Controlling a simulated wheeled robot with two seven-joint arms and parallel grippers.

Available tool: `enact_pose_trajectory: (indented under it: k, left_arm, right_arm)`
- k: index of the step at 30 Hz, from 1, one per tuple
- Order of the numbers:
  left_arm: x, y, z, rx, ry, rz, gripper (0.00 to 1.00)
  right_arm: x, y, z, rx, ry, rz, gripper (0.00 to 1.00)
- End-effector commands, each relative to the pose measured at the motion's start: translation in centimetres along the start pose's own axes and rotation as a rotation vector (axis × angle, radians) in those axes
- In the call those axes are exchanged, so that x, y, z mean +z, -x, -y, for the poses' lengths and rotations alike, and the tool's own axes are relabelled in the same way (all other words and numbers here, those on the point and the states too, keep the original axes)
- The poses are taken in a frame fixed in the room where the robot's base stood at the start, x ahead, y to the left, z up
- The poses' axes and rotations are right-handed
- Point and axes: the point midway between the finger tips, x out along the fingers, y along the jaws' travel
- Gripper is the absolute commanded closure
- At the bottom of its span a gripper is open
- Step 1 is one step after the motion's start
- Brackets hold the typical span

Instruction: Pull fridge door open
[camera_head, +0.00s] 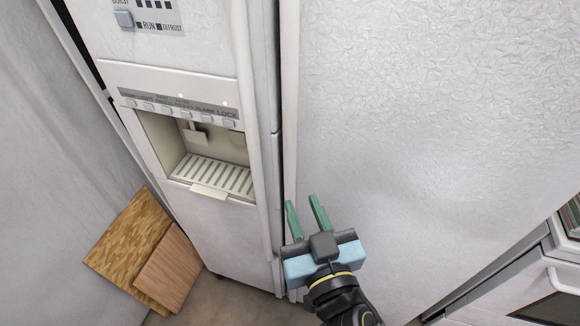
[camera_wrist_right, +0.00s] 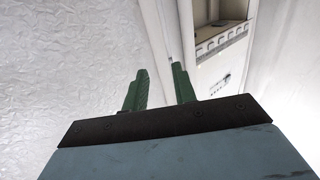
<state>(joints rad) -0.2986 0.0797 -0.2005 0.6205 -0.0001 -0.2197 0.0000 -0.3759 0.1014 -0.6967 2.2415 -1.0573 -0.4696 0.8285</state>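The white fridge has a left door (camera_head: 225,225) with a dispenser and a wide, textured right door (camera_head: 430,130). A narrow dark gap runs between the doors. A pale vertical handle strip (camera_head: 291,100) runs along the right door's left edge. My right gripper (camera_head: 301,202) has two green fingers, spread apart, low in front of this strip. Its left finger overlaps the strip in the head view. In the right wrist view the open gripper (camera_wrist_right: 160,70) points up along the door edge, with nothing clearly held. I cannot tell whether it touches the strip. My left gripper is out of view.
The dispenser recess (camera_head: 208,165) is in the left door. Two wooden boards (camera_head: 130,245) lean at the lower left by a grey wall (camera_head: 50,180). A white appliance with a dark window (camera_head: 550,305) stands at the lower right.

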Motion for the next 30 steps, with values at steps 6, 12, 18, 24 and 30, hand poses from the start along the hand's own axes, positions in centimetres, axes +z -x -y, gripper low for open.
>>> enact_pose_trajectory:
  k: [6,12,18,24,30]
  left_arm:
    - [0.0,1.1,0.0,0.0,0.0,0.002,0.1]
    - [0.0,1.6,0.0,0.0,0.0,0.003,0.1]
    - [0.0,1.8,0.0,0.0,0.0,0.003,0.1]
    - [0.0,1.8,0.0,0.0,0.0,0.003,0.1]
    - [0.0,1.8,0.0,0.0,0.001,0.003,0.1]
  right_arm:
    - [-0.3,-4.1,0.0,0.0,0.003,-0.002,0.73]
    - [-0.1,-7.1,0.0,0.0,0.002,0.0,0.73]
    - [0.0,-8.6,0.0,-0.001,0.0,0.001,0.73]
    - [0.1,-8.9,0.0,-0.001,0.0,0.002,0.73]
    - [0.1,-8.8,0.0,-0.001,0.0,0.002,0.82]
